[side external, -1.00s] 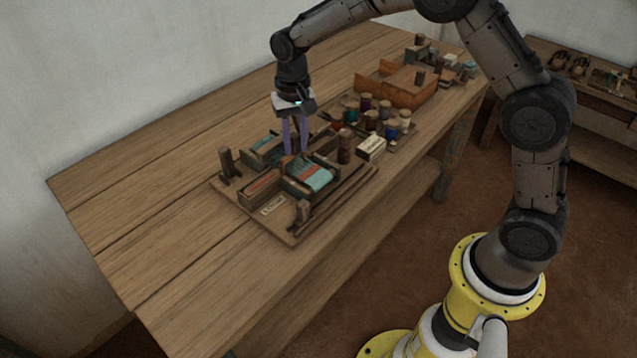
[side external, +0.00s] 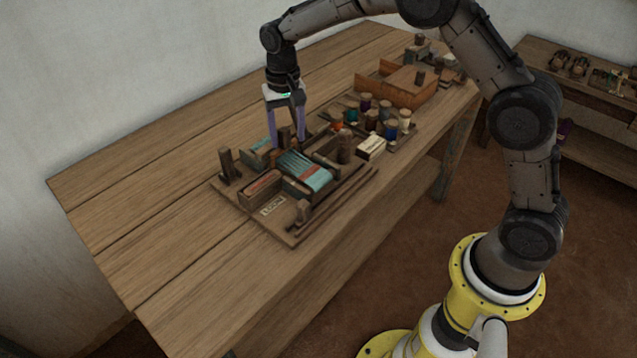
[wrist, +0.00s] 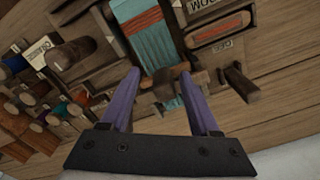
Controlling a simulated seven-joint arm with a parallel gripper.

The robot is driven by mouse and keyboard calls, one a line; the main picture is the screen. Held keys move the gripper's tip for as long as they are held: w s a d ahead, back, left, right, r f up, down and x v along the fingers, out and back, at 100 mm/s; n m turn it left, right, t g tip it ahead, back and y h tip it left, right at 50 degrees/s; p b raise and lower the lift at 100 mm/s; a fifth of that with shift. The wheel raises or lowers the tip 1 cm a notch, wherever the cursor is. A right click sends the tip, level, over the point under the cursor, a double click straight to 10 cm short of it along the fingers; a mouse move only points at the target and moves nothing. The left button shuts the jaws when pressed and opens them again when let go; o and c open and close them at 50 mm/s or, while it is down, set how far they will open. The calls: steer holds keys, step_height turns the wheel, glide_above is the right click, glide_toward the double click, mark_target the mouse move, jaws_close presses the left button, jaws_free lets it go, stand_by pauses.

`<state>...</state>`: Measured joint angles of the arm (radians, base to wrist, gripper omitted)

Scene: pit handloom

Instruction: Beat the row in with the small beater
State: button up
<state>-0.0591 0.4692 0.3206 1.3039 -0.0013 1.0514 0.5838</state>
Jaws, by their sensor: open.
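The small loom holds teal cloth (side external: 312,178) with an orange band across it; the cloth also shows in the wrist view (wrist: 152,42). A brown wooden upright piece, apparently the small beater's handle (wrist: 164,88), stands at the far end of the cloth and shows in the side view (side external: 285,136). My gripper (side external: 286,142) is open, with its purple fingers down on either side of this piece. In the wrist view my gripper (wrist: 159,74) shows gaps between the handle and both fingers. The beater's lower edge against the threads cannot be made out.
A round-topped wooden piece (side external: 345,146), a pale labelled block (side external: 371,148) and several thread spools (side external: 388,128) lie to the right. The table's left part is bare.

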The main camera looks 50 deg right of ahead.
steer(key=shift+r, duration=2.9)
steer(key=shift+r, duration=0.25)
steer(key=s+d+r+t, duration=0.2)
steer(key=s+r+t, duration=0.2)
steer(key=s+r, duration=1.25)
steer(key=s+f+n, duration=0.3)
steer(key=s+f, duration=0.1)
steer(key=s, duration=0.4)
steer(key=s+f+n+t, duration=0.1)
steer(key=s+f+n, duration=0.2)
steer(key=s, duration=0.6)
step_height(320, 180, down, 2)
steer(key=shift+d+t, duration=0.3)
steer(key=shift+d, duration=0.15)
